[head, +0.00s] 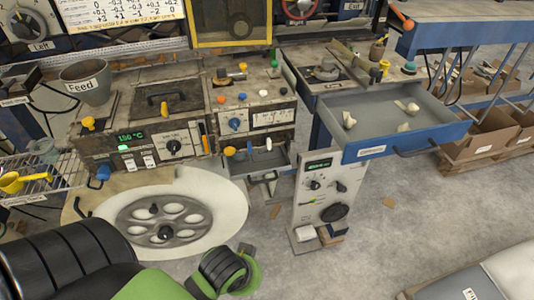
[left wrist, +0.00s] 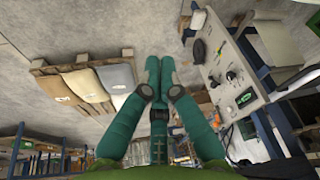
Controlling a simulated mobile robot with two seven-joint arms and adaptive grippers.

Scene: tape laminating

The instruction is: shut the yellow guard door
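The yellow guard door (head: 203,42) is a yellow-framed panel with a dark, see-through middle, at the top of the head view behind the bench machine. Its upper part is cut off by the picture edge. I cannot tell from this view how far open it stands. My left gripper (left wrist: 159,68) shows in the left wrist view with its teal fingers together and nothing visible between them. It is away from the door, which is not in that view. The left gripper itself does not show in the head view. My right gripper is in neither view.
A grey drawer (head: 392,112) with a blue front stands pulled out at the right, holding several pale pieces. A grey Feed cup (head: 88,86) stands at the left. A large round wheel (head: 165,220) is below the bench.

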